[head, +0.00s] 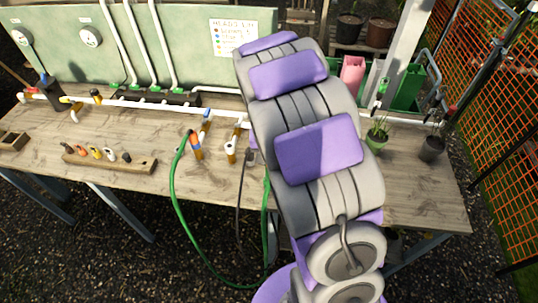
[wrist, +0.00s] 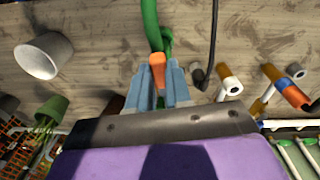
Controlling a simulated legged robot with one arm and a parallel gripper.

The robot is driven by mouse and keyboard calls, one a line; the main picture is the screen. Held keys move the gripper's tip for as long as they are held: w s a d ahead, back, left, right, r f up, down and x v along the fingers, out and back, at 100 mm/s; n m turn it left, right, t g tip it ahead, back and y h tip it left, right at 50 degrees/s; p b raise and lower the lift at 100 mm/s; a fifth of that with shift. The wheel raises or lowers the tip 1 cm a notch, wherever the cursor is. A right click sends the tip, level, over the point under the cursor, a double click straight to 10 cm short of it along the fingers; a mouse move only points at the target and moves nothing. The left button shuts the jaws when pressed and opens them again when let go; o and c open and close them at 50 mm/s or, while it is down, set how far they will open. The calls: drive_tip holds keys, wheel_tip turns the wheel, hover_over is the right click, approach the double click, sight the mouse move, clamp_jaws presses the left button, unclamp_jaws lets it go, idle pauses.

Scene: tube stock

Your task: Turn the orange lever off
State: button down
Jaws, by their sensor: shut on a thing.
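In the wrist view the orange lever (wrist: 157,70) stands between the two blue-grey fingers of my gripper (wrist: 160,84). The fingers are shut on it. The green hose (wrist: 150,25) runs just beyond the lever, and the fingers hide whatever the lever is mounted on. In the head view my purple and grey arm covers the gripper and the lever, so neither shows there.
A green-potted plant (head: 377,138) and a dark pot (head: 432,149) stand right of my arm. A dark cable (wrist: 212,45) hangs near the gripper.

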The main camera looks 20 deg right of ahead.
idle(0.3)
drive_tip(key=c, duration=1)
unclamp_jaws()
drive_tip(key=shift+c, duration=0.2)
wheel_tip(320, 180, up, 17)
drive_tip(key=p, duration=0.1)
drive_tip(key=shift+s+a, duration=0.15)
drive_tip(key=shift+a, duration=0.25)
drive_tip(key=shift+r, duration=0.1)
drive_tip(key=s+a+f+n+b, duration=0.1)
drive_tip(key=s+a+f, duration=0.1)
drive_tip(key=s, duration=0.8)
drive_tip(key=s+a+f+n+g+b, duration=0.1)
drive_tip(key=s+a+f+n+b, duration=0.1)
drive_tip(key=s, duration=0.8)
drive_tip(key=s+a+f+n+g+b, duration=0.1)
drive_tip(key=s+a, duration=0.3)
drive_tip(key=s, duration=0.6)
drive_tip(key=shift+a+f+n+y, duration=0.3)
drive_tip(key=shift+f+n, duration=0.2)
drive_tip(key=shift+f, duration=0.35)
